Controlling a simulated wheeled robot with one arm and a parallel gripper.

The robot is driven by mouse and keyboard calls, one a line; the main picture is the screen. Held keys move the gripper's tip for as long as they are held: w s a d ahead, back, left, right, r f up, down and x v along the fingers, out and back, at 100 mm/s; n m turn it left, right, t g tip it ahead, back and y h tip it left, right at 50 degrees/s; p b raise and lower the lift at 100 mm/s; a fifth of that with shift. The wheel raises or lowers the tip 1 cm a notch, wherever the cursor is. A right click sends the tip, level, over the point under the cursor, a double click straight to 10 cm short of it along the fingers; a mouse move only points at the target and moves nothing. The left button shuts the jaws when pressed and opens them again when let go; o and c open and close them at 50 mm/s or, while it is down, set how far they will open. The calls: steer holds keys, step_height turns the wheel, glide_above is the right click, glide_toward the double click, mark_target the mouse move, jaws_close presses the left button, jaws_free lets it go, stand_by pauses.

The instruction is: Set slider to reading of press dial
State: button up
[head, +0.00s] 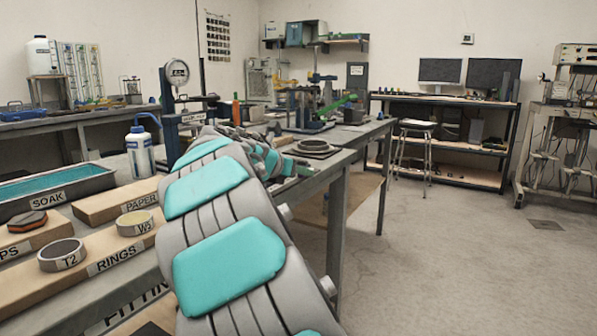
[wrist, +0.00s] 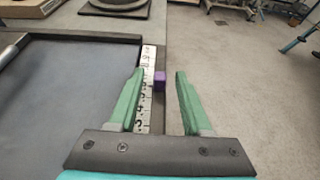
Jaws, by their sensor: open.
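In the wrist view my gripper (wrist: 158,95) is open, with its two green fingers spread. The left finger overlaps part of the scale, and I see no contact with the slider. In the head view a round press dial (head: 178,72) stands on a blue-grey press on the bench; its reading is too small to tell. My arm hides the gripper and slider there.
A dark tray (wrist: 134,38) lies left of the scale. A ring on a base (head: 313,147) stands near the bench edge. A bottle (head: 139,150), a SOAK tray (head: 55,203) and a RINGS board (head: 100,265) are on the near left bench. Floor at right is open.

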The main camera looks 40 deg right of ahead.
mark_target(283, 188)
steer(key=v, duration=0.8)
steer(key=shift+w, duration=0.1)
stand_by(0.4)
steer(key=s+a+f+m+g+y, duration=0.2)
steer(key=s+a+f+m+y, duration=0.2)
steer(key=s, duration=0.9)
steer(key=s+a+f+m+g+y, duration=0.2)
steer(key=s+a+f+m+y, duration=0.2)
steer(key=s+a+f+m, duration=0.7)
steer(key=s+a+f+m+g+y, duration=0.3)
steer(key=s+a+f+m, duration=0.4)
steer(key=s+a+f, duration=0.4)
steer(key=s+f+y, duration=0.1)
steer(key=s+f, duration=0.2)
steer(key=shift+s+f+m+y, duration=0.2)
steer(key=shift+s+m+y, duration=0.1)
steer(key=shift+s, duration=0.1)
